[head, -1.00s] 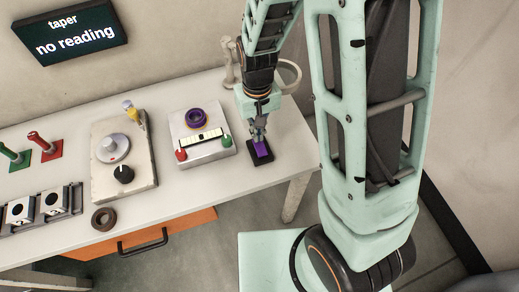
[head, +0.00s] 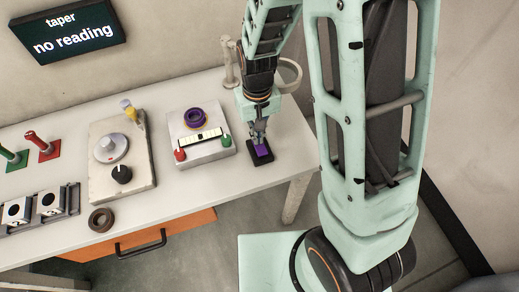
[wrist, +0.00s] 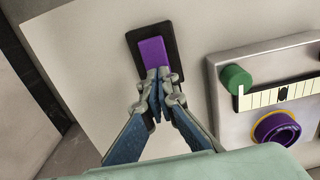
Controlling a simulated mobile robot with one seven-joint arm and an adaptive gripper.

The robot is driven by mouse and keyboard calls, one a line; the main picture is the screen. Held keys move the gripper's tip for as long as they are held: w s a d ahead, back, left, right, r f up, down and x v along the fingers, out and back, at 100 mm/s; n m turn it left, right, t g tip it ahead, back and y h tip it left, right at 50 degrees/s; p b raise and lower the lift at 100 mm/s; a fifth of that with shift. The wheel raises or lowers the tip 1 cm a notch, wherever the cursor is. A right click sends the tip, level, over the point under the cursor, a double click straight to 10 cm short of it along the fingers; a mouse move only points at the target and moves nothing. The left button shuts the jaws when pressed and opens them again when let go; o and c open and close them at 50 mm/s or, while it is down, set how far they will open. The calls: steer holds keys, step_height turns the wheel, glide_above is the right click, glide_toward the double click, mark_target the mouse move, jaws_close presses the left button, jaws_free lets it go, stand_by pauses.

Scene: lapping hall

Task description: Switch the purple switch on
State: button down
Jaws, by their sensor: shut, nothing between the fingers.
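The purple switch (head: 262,149) is a rocker set in a black base, lying on the table near its right end. It also shows in the wrist view (wrist: 153,54), with its far part uncovered. My gripper (head: 259,138) is shut and empty, pointing down at the switch. In the wrist view the closed fingertips (wrist: 158,76) are over the near end of the purple rocker and hide part of it. I cannot tell whether they touch it or which way the rocker is tilted.
A grey box with a purple ring (head: 195,118), a red knob and a green knob (head: 226,140) stands just left of the switch. A pale post and ring stand (head: 288,76) is behind my gripper. The table's right edge is close.

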steer(key=shift+r+p, duration=2.75)
steer(key=shift+r, duration=0.75)
